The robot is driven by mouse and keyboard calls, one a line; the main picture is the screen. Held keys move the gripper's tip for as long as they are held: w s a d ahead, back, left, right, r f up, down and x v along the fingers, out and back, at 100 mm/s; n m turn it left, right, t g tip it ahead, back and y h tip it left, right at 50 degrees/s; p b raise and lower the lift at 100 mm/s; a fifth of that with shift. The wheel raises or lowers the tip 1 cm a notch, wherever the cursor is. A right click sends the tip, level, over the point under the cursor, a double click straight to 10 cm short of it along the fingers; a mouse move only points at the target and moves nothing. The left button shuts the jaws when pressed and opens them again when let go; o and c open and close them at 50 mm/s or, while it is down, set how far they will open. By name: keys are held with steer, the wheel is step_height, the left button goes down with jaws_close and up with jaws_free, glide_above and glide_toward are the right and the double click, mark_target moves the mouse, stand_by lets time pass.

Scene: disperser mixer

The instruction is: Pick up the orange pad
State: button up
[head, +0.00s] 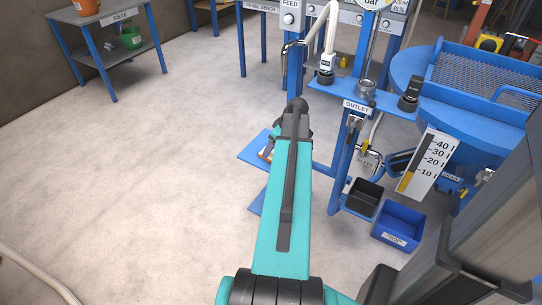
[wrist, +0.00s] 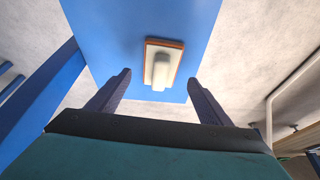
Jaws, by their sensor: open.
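The orange pad (wrist: 177,61) lies on a flat blue plate (wrist: 105,30) in the wrist view. It is a small rectangular block with an orange rim, a pale face and a raised whitish grip on it. My gripper (wrist: 158,78) is open, its two dark fingers spread on either side of the pad's lower end in the picture. The pad appears beyond the fingertips and not held. In the head view, my arm covers the gripper and most of the blue plate (head: 255,148); a small brownish patch shows at the arm's left edge, too small to identify.
A blue frame with an OUTLET sign (head: 357,107) stands just right of my arm. A SIEVE table (head: 105,22) is far left.

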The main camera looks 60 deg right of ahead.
steer(key=x, duration=0.4)
steer(key=shift+b, duration=0.3)
steer(key=c, duration=1.1)
steer(key=shift+c, duration=0.2)
steer(key=shift+r, duration=0.2)
steer(key=shift+r, duration=0.25)
step_height(320, 180, up, 3)
steer(key=shift+p, duration=0.5)
steer(key=s+a, duration=0.3)
steer(key=s, duration=0.4)
steer(key=s+a+r+p, duration=0.1)
steer(key=s+a, duration=0.1)
steer(key=s, duration=0.6)
steer(key=shift+a, duration=0.4)
